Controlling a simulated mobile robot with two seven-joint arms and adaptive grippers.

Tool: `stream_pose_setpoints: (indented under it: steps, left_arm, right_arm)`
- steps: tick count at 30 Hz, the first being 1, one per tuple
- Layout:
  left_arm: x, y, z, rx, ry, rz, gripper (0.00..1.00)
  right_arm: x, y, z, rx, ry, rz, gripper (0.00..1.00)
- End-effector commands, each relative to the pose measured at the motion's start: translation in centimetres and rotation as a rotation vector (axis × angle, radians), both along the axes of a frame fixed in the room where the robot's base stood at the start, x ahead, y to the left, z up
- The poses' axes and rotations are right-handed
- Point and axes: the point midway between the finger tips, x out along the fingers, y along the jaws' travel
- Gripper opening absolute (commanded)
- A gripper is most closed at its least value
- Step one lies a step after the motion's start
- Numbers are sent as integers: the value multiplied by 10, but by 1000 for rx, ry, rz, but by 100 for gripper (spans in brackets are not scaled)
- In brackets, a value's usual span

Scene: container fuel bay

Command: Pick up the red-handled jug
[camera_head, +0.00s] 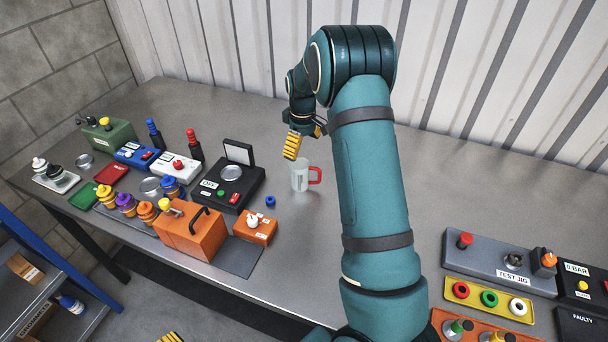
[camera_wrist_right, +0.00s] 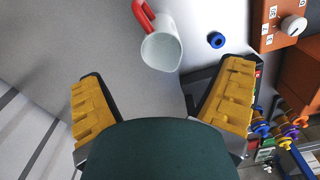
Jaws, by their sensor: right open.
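The jug (camera_head: 299,179) is a pale, translucent cup with a red handle on its right side, standing upright on the grey bench. In the right wrist view the jug (camera_wrist_right: 161,50) shows its open mouth, just beyond and between the lines of the two fingers, with the handle at its upper left. My right gripper (camera_head: 293,146) is above and slightly behind the jug, apart from it. In the wrist view the right gripper (camera_wrist_right: 160,88) is open, its yellow pads wide apart with nothing between them. Only a yellow bit of my left gripper (camera_head: 170,338) shows at the bottom edge.
A small blue ring (camera_head: 270,201) lies left of the jug. A black scale-like box (camera_head: 230,188) and an orange box (camera_head: 256,228) with a white knob stand further left. A test jig (camera_head: 490,262) is at the right. The bench behind the jug is clear up to the corrugated wall.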

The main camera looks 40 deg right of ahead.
Motion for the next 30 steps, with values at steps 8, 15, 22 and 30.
stream_pose_setpoints:
  steps: [8,15,22,30]
  left_arm:
    - [0,0,0,0,0,0,99]
    - [0,0,1,0,0,0,99]
    - [0,0,4,-1,0,0,99]
    - [0,0,5,-1,0,0,99]
  right_arm:
    - [0,0,-46,0,2,0,92]
    - [1,1,-62,0,3,1,92]
    - [3,2,-95,-1,3,-1,92]
    - [4,2,-106,-1,0,1,92]
